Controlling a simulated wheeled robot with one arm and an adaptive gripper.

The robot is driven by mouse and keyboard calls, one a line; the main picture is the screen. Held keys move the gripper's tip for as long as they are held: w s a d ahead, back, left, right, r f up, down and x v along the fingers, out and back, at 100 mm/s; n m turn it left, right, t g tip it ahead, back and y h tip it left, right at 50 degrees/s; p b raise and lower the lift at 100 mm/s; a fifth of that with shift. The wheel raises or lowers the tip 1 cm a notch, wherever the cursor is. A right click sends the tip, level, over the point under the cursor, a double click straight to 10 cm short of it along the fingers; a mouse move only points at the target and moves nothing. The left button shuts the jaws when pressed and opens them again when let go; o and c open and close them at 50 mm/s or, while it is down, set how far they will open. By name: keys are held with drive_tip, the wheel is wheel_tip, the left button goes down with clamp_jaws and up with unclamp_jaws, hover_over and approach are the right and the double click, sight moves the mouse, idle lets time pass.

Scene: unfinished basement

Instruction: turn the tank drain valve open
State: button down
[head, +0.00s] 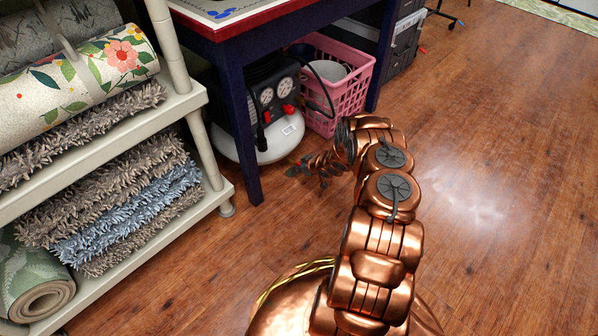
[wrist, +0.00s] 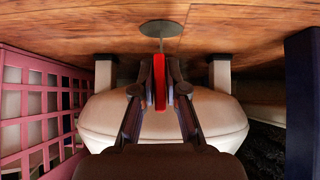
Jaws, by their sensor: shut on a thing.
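The air compressor's white tank (head: 262,143) stands on the floor under the dark blue table. In the wrist view, where the floor is at the top, the tank (wrist: 105,120) fills the middle. The drain valve's red handle (wrist: 160,82) is a thin upright plate in front of the tank. My gripper (wrist: 160,88) is shut on it, with a dark finger on each side. In the head view my gripper (head: 303,168) is low beside the tank, and the drain valve cannot be made out there. How far the handle is turned I cannot tell.
A pink basket (head: 348,98) stands right of the compressor, close to my arm. A dark blue table leg (head: 240,150) is at its left. A shelf with rolled rugs (head: 140,120) is further left. The wood floor (head: 500,150) to the right is clear.

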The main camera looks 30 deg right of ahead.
drive_tip(key=shift+w+a+r+b, duration=0.1)
drive_tip(key=shift+b, duration=0.25)
idle(0.4)
drive_tip(key=c, duration=1.2)
unclamp_jaws()
drive_tip(key=shift+c, duration=0.2)
drive_tip(key=v, duration=1.2)
drive_tip(key=shift+d, duration=0.3)
